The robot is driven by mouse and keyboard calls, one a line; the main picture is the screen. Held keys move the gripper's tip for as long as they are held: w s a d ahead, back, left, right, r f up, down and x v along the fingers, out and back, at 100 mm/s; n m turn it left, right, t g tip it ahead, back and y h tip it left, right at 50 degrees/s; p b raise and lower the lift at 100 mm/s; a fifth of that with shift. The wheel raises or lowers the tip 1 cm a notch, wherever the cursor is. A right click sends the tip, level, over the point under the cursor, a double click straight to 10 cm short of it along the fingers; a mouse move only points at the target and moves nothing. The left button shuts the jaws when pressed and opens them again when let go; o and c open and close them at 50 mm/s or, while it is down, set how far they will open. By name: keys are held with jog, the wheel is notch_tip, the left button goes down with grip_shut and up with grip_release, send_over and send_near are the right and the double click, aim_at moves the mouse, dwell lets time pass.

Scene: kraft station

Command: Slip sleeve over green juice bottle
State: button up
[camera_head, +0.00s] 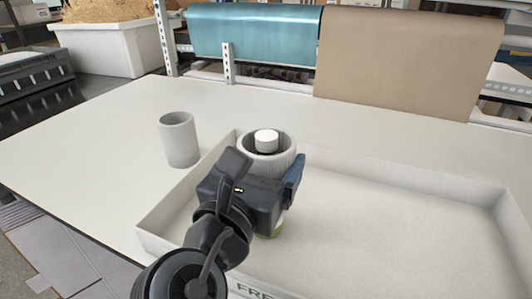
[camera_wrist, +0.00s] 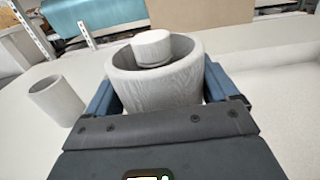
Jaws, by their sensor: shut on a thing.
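My gripper (camera_head: 268,192) is shut on a light grey, open-topped sleeve (camera_head: 283,160), with a blue finger on either side of it. The sleeve also shows between the fingers in the wrist view (camera_wrist: 160,90). The green juice bottle's white cap (camera_head: 266,140) shows inside the sleeve's opening, below or near rim level; it also shows in the wrist view (camera_wrist: 152,48). A bit of the bottle's green body (camera_head: 272,233) shows below my gripper. The sleeve surrounds the bottle's upper part. My gripper hides most of the bottle and the sleeve's lower edge.
The bottle stands in a shallow white tray (camera_head: 420,163), whose right part is empty. A second grey sleeve (camera_head: 179,140) stands upright on the white table left of the tray. Teal and brown paper rolls (camera_head: 410,60) hang behind. A bin of shredded filling (camera_head: 105,45) stands back left.

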jog(key=shift+f+b, duration=0.55)
jog(key=shift+f, duration=1.4)
jog(key=o, duration=0.4)
jog(key=shift+o, duration=0.2)
jog(key=v, duration=0.8)
